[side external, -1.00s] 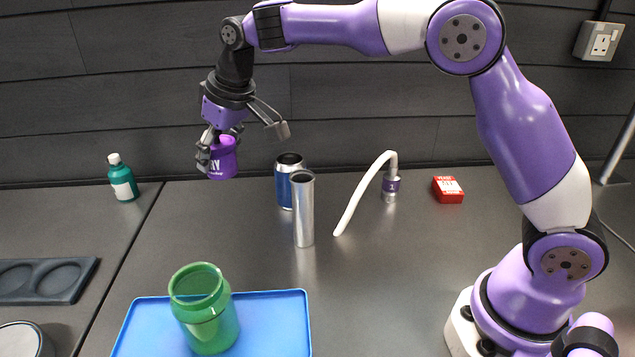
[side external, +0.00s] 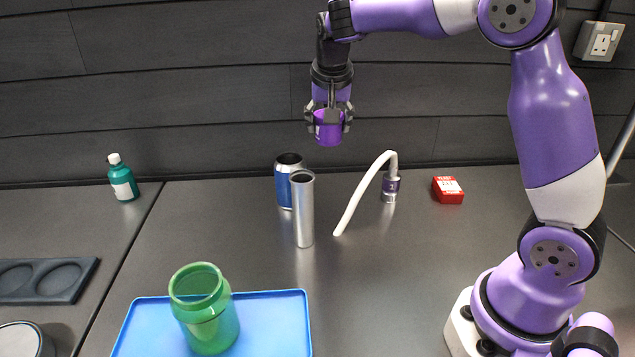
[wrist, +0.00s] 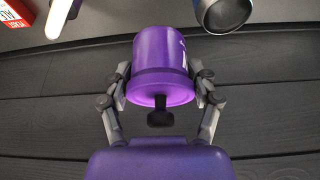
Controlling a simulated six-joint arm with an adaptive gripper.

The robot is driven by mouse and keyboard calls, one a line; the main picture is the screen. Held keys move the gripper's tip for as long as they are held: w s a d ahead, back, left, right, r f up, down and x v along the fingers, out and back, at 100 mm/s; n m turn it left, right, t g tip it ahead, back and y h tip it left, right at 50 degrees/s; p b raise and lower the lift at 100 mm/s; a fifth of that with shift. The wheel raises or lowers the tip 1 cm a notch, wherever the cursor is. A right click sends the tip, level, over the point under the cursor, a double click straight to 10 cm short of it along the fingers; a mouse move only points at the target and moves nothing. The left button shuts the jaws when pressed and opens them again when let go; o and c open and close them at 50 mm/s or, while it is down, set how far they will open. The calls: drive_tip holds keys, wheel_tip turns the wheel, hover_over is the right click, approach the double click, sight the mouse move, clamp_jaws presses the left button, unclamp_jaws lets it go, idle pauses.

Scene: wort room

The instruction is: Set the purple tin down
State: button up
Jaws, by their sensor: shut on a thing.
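My gripper (side external: 328,117) is shut on the purple tin (side external: 328,133) and holds it in the air, well above the worktop, in front of the dark wall. In the side external view the tin hangs about upright, above and to the right of the blue can. The wrist view also shows the tin (wrist: 161,62), with a finger of my gripper (wrist: 160,88) against each side. Part of its white lettering shows at its right edge.
A blue can (side external: 284,181) and a silver cylinder (side external: 303,210) stand below. To their right are a white curved tube with a metal end (side external: 390,187) and a red box (side external: 447,189). A green jar (side external: 207,318) stands on a blue tray (side external: 287,325). A teal bottle (side external: 122,180) is at left.

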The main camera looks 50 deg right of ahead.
drive_tip(key=shift+s+d+m+h, duration=0.3)
drive_tip(key=shift+s+d+m, duration=0.5)
drive_tip(key=shift+d, duration=0.3)
wheel_tip(320, 180, down, 15)
drive_tip(key=shift+d+r, duration=0.1)
drive_tip(key=shift+f, duration=0.2)
drive_tip(key=o, duration=1.4)
drive_tip(key=shift+o, duration=0.2)
